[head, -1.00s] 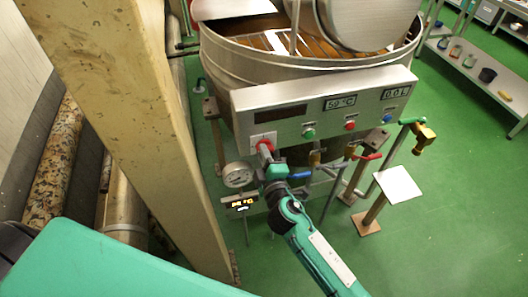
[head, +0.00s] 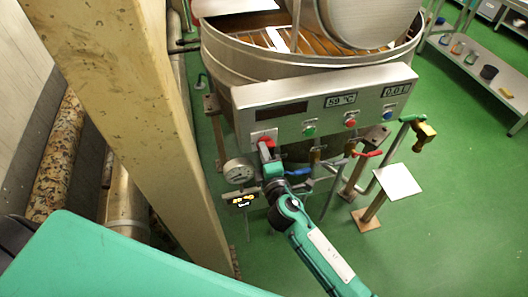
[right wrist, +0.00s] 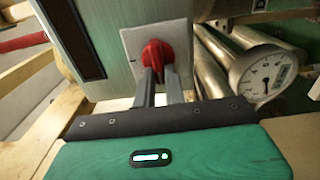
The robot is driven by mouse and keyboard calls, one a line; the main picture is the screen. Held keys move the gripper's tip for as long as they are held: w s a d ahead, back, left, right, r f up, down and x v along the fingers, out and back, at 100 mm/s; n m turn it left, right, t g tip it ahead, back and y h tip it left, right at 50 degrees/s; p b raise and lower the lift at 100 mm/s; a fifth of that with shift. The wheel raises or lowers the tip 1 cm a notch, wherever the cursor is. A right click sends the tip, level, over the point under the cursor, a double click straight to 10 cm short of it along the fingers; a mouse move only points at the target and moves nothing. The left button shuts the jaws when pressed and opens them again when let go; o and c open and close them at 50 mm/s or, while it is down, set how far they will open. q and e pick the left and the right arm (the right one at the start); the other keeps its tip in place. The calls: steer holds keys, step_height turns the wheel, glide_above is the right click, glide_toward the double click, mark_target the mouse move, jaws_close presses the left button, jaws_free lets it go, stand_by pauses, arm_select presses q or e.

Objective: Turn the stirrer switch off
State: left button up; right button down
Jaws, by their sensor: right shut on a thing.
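The stirrer switch is a red rotary knob (right wrist: 157,54) on a pale square plate (right wrist: 130,44) at the left end of the kettle's control panel (head: 330,105). In the head view the knob (head: 267,142) shows just beyond my right gripper (head: 265,152). In the right wrist view both fingers of the right gripper (right wrist: 159,85) are closed on the knob from either side. The fingers partly hide the knob's lower part. My left gripper does not show.
The kettle (head: 225,60) stands behind the panel. Green, red and blue buttons sit right of the switch. A round dial gauge (head: 238,171) hangs left of my right gripper. A blue-handled valve (head: 298,172) is close on its right. A beige pillar (head: 125,130) stands at left.

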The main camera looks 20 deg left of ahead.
steer(key=shift+f, duration=0.1)
steer(key=c, duration=1.5)
jaws_free()
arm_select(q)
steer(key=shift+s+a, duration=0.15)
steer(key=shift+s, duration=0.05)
arm_select(e)
steer(key=shift+o, duration=0.2)
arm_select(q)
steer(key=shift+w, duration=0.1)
